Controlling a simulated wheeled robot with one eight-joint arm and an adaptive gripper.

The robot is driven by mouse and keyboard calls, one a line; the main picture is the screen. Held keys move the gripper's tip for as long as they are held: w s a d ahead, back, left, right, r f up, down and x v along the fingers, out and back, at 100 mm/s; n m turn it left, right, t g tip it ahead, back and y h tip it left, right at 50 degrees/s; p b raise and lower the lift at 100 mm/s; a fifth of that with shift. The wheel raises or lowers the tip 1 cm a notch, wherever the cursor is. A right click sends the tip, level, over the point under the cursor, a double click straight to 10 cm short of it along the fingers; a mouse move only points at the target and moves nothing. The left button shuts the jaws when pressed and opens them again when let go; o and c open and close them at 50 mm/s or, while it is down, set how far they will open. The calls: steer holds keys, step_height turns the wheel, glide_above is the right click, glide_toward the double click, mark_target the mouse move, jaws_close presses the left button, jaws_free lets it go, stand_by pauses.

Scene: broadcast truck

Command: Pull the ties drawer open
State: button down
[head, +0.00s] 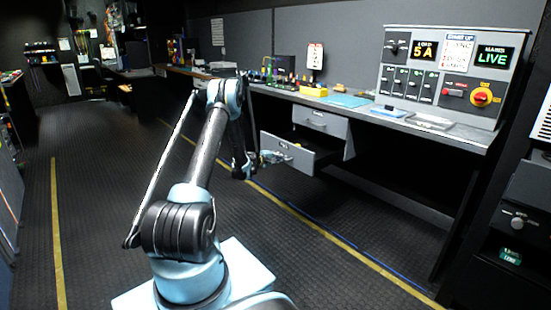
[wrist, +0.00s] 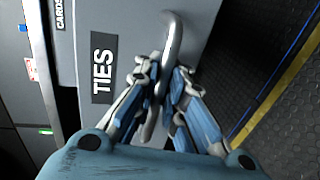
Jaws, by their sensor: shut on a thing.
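The ties drawer (head: 288,152) is the lower drawer under the bench in the head view. It stands pulled out from the cabinet, with its inside partly visible. In the wrist view its grey front (wrist: 125,20) carries a black label reading TIES (wrist: 103,68) and a curved metal handle (wrist: 170,42). My gripper (wrist: 157,88) is shut on the handle, with the fingers on either side of it. In the head view my gripper (head: 268,158) is small and sits at the drawer front.
A closed upper drawer (head: 321,120) sits above; its label in the wrist view reads CARDS (wrist: 60,14). The bench (head: 395,118) holds a control panel (head: 445,75) and small items. Dark floor (head: 110,190) with yellow lines is clear around me.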

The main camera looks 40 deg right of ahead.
steer(key=shift+a, duration=0.15)
steer(key=c, duration=1.7)
jaws_free()
steer(key=v, duration=1.2)
steer(key=shift+w+f, duration=0.1)
steer(key=shift+a, duration=0.1)
